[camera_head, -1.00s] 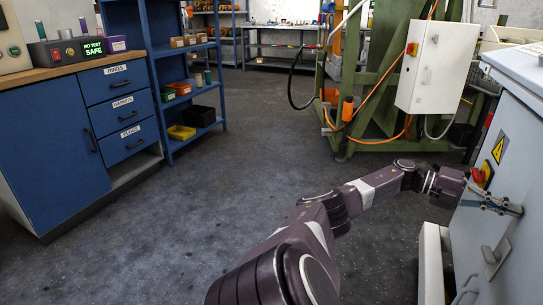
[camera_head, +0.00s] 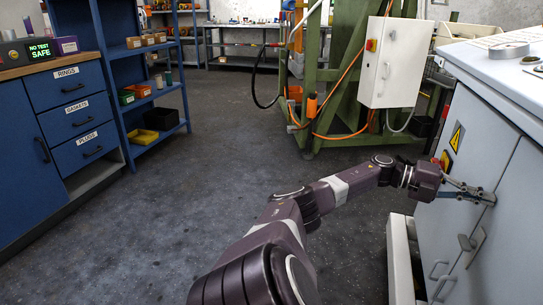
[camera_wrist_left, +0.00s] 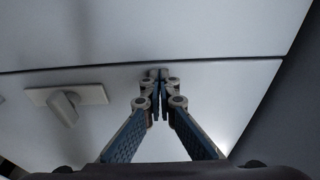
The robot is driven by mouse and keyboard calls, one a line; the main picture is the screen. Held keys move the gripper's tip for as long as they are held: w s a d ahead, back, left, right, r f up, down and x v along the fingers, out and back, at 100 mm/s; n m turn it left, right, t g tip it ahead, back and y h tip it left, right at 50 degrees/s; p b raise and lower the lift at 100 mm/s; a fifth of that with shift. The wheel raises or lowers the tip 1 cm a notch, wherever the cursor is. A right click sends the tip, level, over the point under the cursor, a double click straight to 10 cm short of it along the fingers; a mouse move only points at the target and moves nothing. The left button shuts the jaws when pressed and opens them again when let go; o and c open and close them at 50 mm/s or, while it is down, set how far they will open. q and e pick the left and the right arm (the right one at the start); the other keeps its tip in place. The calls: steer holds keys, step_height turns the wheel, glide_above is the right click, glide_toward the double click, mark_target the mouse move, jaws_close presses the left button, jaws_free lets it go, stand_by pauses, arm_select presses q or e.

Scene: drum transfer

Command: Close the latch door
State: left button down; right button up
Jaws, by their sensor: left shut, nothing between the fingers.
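A pale grey cabinet at the right has a door panel (camera_head: 503,235) with a grey turn latch (camera_head: 470,247). The latch also shows at the left of the left wrist view (camera_wrist_left: 66,103). A thin dark seam runs past the latch; I cannot tell if the panel is fully flush. My left gripper (camera_head: 489,197) is shut and empty, its fingertips at the cabinet front near the seam, above the latch in the head view. In the left wrist view the closed fingertips (camera_wrist_left: 161,76) lie close to the seam; contact is unclear. My right gripper is out of view.
A red knob and yellow warning sign (camera_head: 455,138) are on the cabinet front near my left gripper. A white control box (camera_head: 396,62) hangs on a green frame behind. Blue drawers (camera_head: 72,118) and shelves stand left. The floor between is clear.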

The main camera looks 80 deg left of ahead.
arm_select(q)
steer(key=shift+w+r, duration=0.3)
steer(key=shift+r, duration=0.35)
steer(key=f+v, duration=0.1)
steer(key=v, duration=1.1)
steer(key=shift+s+f, duration=0.15)
steer(key=shift+s, duration=0.15)
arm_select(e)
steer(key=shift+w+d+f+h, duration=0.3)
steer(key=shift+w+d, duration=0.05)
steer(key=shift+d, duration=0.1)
arm_select(q)
steer(key=shift+a, duration=0.1)
